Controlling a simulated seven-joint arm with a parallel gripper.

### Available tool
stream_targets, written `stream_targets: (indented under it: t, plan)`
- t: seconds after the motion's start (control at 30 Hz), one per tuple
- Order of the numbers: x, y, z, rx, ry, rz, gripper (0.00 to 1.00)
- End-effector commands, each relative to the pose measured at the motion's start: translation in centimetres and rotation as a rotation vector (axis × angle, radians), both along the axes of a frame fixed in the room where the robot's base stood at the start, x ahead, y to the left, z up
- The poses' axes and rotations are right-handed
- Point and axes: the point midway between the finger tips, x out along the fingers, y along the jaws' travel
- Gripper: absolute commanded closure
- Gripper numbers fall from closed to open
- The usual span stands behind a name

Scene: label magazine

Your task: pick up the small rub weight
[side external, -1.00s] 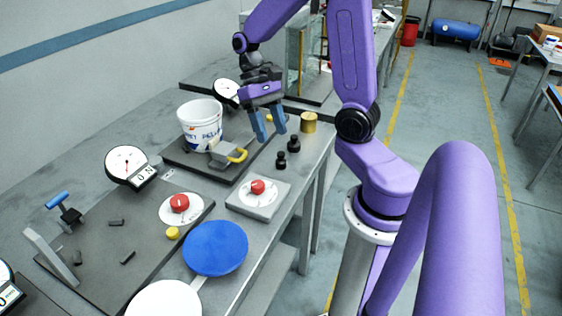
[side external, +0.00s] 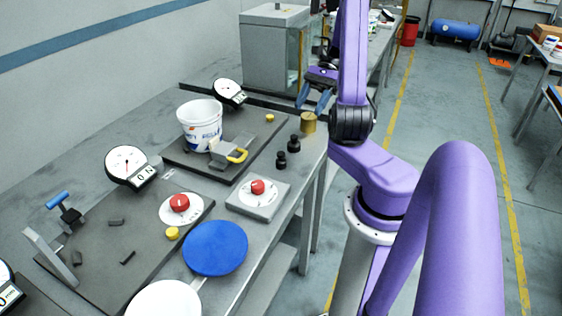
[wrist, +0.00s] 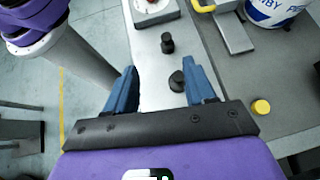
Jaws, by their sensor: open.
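Two black knobbed weights stand upright on the grey bench. The one nearer the dial plate (side external: 281,160) looks slightly smaller; it also shows in the wrist view (wrist: 167,43). The other black weight (side external: 294,144) stands just behind it, and in the wrist view (wrist: 176,81) it is nearer my fingers. My gripper (side external: 312,98) is open and empty, raised near the brass cylinder, beyond both weights. In the wrist view (wrist: 160,72) the blue fingers are apart, with the larger-looking weight showing between them, closer to the right finger.
A brass cylinder (side external: 308,123) stands at the bench edge by my gripper. A plate with a red knob (side external: 257,188) lies in front of the weights. A white bucket (side external: 200,122) and a yellow-handled clamp (side external: 229,150) are to the left. A glass-sided cabinet (side external: 275,50) stands behind.

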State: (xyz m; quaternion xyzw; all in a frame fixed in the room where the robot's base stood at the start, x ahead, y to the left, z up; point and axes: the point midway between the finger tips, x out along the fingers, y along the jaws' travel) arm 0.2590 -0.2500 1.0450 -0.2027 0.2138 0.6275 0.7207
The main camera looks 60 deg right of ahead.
Motion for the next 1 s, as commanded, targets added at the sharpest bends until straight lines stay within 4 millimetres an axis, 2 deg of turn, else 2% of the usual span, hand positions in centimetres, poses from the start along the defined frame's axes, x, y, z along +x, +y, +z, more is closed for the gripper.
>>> stream_targets:
  t: [0.1, 0.2, 0.4, 0.53, 1.0]
  plan:
    - [-1.6, -1.6, -0.3, 0.051, 0.002, -0.130, 0.46]
    - [-2.6, -2.4, -0.4, 0.080, 0.000, -0.203, 0.46]
    - [-3.3, -2.7, -0.6, 0.103, -0.002, -0.261, 0.46]
    - [-2.7, -1.4, -1.3, 0.106, -0.003, -0.260, 0.46]
    - [0.1, 5.6, -5.4, 0.105, -0.001, -0.259, 0.46]
